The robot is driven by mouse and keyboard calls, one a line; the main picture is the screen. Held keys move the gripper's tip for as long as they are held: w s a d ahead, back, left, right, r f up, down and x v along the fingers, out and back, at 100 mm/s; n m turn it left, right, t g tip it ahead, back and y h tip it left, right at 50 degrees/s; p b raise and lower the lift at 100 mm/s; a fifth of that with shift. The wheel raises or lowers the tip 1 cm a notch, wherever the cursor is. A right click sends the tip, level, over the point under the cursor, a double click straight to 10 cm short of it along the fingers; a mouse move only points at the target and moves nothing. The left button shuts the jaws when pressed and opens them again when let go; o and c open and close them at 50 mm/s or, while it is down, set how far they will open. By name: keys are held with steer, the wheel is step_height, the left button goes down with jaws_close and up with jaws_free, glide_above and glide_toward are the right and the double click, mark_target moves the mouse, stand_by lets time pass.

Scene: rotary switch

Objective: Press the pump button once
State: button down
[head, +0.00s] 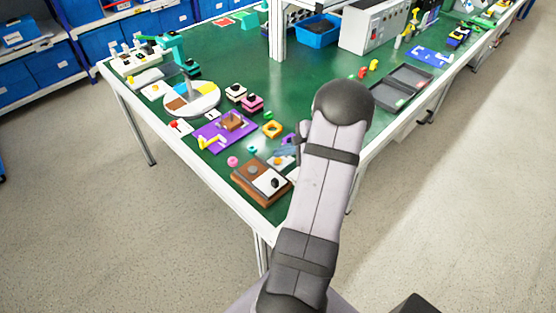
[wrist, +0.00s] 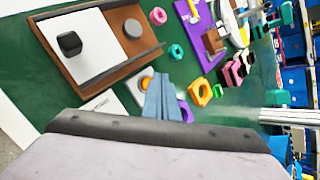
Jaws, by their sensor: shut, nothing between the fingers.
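An orange round button (wrist: 147,83) on a small white base sits just left of my gripper in the wrist view, partly hidden by the fingers. The white base also shows in the head view (head: 277,161). No readable label confirms it as the pump button. My gripper (wrist: 164,80) is shut and empty, its blue-grey fingers close beside the orange button. I cannot tell whether they touch it. In the head view the fingers (head: 289,150) show partly behind my arm.
A brown wooden box (wrist: 145,54) with a black knob (wrist: 69,43) and a grey round knob (wrist: 132,29) stands beside the button. An orange nut-like ring (wrist: 200,92), a teal ring (wrist: 176,51) and a purple board (wrist: 207,60) lie nearby. Green table (head: 310,80) is open farther back.

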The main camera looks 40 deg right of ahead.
mark_target(281, 163)
steer(key=shift+f, duration=0.25)
stand_by(0.4)
steer(key=shift+f+b, duration=0.2)
steer(key=shift+b, duration=0.3)
steer(key=shift+f+b, duration=0.4)
steer(key=shift+b, duration=0.05)
stand_by(0.8)
steer(key=shift+r+p, duration=0.55)
steer(key=shift+r, duration=0.3)
step_height(281, 163, up, 5)
steer(key=p, duration=0.3)
stand_by(0.5)
stand_by(0.5)
